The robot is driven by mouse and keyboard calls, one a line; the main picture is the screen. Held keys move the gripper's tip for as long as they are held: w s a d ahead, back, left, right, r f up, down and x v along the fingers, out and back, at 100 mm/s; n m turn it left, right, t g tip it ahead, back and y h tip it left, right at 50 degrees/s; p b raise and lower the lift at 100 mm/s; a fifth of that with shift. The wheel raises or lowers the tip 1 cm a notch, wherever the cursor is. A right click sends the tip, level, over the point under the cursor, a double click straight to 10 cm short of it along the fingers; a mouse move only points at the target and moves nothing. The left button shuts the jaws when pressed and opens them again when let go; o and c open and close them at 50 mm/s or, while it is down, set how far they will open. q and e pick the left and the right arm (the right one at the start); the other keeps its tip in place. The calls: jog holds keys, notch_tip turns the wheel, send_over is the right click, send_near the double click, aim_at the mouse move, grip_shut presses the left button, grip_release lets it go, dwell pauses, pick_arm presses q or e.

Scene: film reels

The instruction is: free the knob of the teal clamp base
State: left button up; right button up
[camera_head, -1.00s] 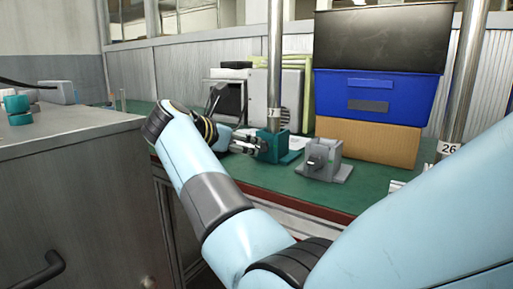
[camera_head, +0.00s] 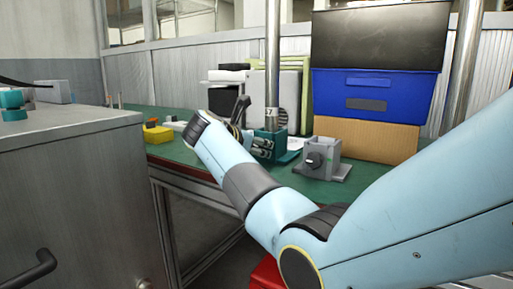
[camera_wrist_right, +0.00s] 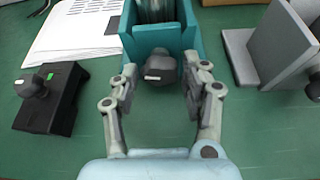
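The teal clamp base (camera_head: 268,144) stands on the green bench top, with a metal post (camera_head: 272,60) rising from it. Its dark knob (camera_wrist_right: 159,67) faces my right gripper in the right wrist view. My right gripper (camera_wrist_right: 162,77) is open, with one finger on each side of the knob and a visible gap to it. In the head view the right gripper (camera_head: 258,148) is small and partly hidden by my own wrist, in front of the clamp base. My left gripper is not in view.
A grey clamp base (camera_head: 322,160) with a knob stands right of the teal one. A black block with a knob (camera_wrist_right: 48,98) and white paper (camera_wrist_right: 80,30) lie to the left. Blue and black crates (camera_head: 375,95) are stacked on a cardboard box behind.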

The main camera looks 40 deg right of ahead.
jog(key=c, duration=0.8)
jog(key=shift+n+g, duration=0.5)
jog(key=shift+n, duration=0.1)
jog(key=shift+n+g+h, duration=0.3)
jog(key=shift+n, duration=0.2)
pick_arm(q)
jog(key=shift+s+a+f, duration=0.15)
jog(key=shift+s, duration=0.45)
pick_arm(e)
jog(key=o, duration=1.2)
jog(key=shift+c, duration=0.2)
jog(key=shift+a, duration=0.1)
